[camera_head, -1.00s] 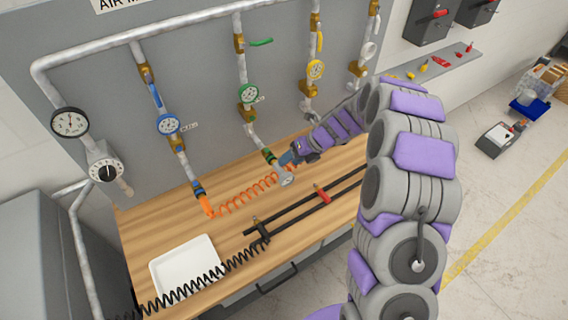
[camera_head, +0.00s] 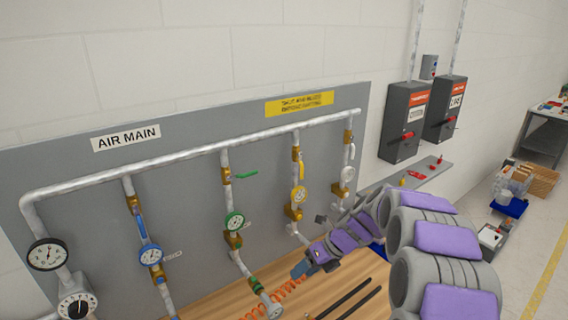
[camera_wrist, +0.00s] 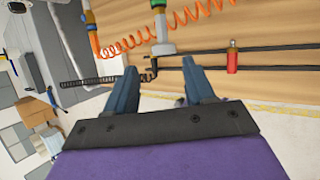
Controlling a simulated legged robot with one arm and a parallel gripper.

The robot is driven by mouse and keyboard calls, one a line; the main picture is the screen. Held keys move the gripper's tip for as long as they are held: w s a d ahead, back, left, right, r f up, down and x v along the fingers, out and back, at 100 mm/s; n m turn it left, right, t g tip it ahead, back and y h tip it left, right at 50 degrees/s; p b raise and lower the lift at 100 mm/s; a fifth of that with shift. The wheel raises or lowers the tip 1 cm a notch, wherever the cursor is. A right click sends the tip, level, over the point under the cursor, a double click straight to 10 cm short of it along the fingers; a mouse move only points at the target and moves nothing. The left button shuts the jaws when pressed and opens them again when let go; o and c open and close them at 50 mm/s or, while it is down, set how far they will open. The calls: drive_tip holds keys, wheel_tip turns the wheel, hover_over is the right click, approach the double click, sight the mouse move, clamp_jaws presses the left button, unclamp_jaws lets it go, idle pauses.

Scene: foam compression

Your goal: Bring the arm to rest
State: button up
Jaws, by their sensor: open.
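My arm, purple and grey, reaches in from the lower right in the head view. My gripper (camera_head: 303,268) is in front of the pipe panel, above the wooden bench, near the lower end of the pipe with the green gauge. In the wrist view my gripper (camera_wrist: 161,82) shows two blue fingers spread apart with nothing between them. Beyond the fingertips are the orange coiled hose (camera_wrist: 185,15) and the green-collared pipe end (camera_wrist: 162,46). They look apart from the fingers.
The grey panel (camera_head: 80,167) carries several pipes with valves and gauges. The wooden bench (camera_wrist: 275,80) holds black rails and a red fitting (camera_wrist: 232,58). Two grey switch boxes (camera_head: 404,120) hang on the wall at right, above a small shelf (camera_head: 425,172).

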drive_tip(key=s+d+f+n+h+b, duration=0.1)
drive_tip(key=s+n+b, duration=0.3)
drive_tip(key=s+n, duration=0.6)
drive_tip(key=s+d+f+n+g+h+b, duration=0.1)
drive_tip(key=s+d+n+h+b, duration=0.2)
drive_tip(key=s+n, duration=0.7)
drive_tip(key=s+d+f+n+g+h+b, duration=0.1)
drive_tip(key=s+n+b, duration=0.4)
drive_tip(key=s, duration=1.5)
drive_tip(key=d+f+n+h, duration=0.1)
drive_tip(key=n+h, duration=0.1)
drive_tip(key=n, duration=0.2)
drive_tip(key=shift+s+d+n+b, duration=0.3)
drive_tip(key=shift+s+n, duration=0.05)
drive_tip(key=shift+n, duration=0.05)
drive_tip(key=shift+f, duration=0.1)
drive_tip(key=shift+c, duration=0.8)
drive_tip(key=shift+a, duration=0.15)
drive_tip(key=shift+c, duration=0.3)
